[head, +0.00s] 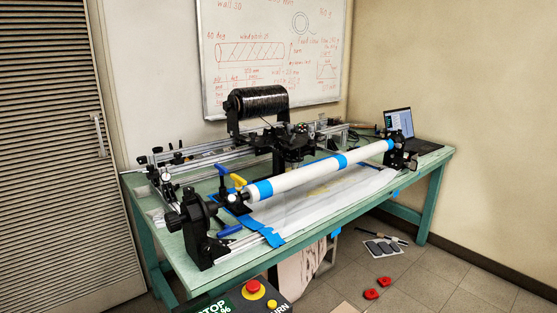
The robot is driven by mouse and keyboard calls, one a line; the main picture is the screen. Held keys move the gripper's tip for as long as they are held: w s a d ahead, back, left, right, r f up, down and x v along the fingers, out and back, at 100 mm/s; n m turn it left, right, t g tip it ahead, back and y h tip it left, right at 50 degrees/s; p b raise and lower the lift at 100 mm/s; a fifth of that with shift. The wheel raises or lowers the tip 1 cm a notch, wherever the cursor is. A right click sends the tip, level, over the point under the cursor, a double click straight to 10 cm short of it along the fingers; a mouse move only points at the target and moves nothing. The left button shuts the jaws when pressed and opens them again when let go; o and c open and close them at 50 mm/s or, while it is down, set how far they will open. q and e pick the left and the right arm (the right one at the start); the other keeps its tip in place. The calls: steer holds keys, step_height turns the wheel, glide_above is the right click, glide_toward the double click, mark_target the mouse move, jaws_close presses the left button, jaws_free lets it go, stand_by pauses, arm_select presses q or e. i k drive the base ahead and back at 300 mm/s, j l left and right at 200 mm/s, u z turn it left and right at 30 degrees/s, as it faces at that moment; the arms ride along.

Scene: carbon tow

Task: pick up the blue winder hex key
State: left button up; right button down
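Two blue-handled things show near the left end of the winder. One blue handle (222,171) stands up beside a yellow handle (238,180), next to the winder's left end. A second blue piece (229,230) lies low on the table near the front left edge, by the black end support (200,228). I cannot tell for sure which of the two is the blue winder hex key; both are small in view. Neither of my grippers is in view.
A long white tube (305,175) with blue bands spans the green table (270,260) above white sheeting. A black spool (258,102) stands behind it. A laptop (400,125) sits at the right end. Red objects (371,293) and grey pads (383,248) lie on the floor.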

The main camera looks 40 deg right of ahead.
mark_target(223, 171)
steer(key=i+j+z, duration=0.7)
steer(key=z, duration=0.15)
